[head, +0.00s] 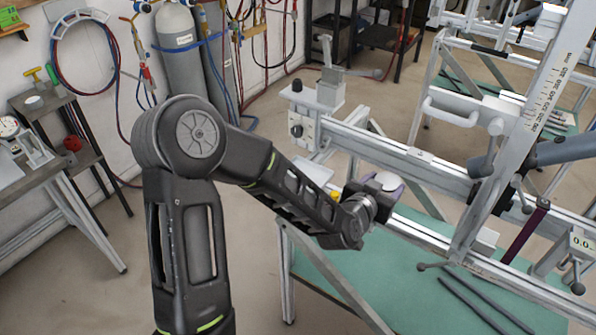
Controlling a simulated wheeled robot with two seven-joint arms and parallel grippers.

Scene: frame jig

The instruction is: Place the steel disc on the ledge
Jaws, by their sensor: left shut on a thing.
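My left arm reaches from the left to the jig frame, and my left gripper (374,190) is shut at the frame's long rail. A pale round disc with a purplish rim (389,181) shows at the jaws and looks like the steel disc; the gripper partly hides it. The fingertips are too small to make out clearly. I cannot tell which part of the frame is the ledge, or whether the disc touches the rail (420,165). My right gripper is not in view.
A green-topped table (400,275) with dark rods (490,300) lies under the frame. A ruler upright (545,100) and clamps stand at the right. Gas cylinders (180,50) stand at the back wall. A side stand (60,110) is at the left. The floor between is clear.

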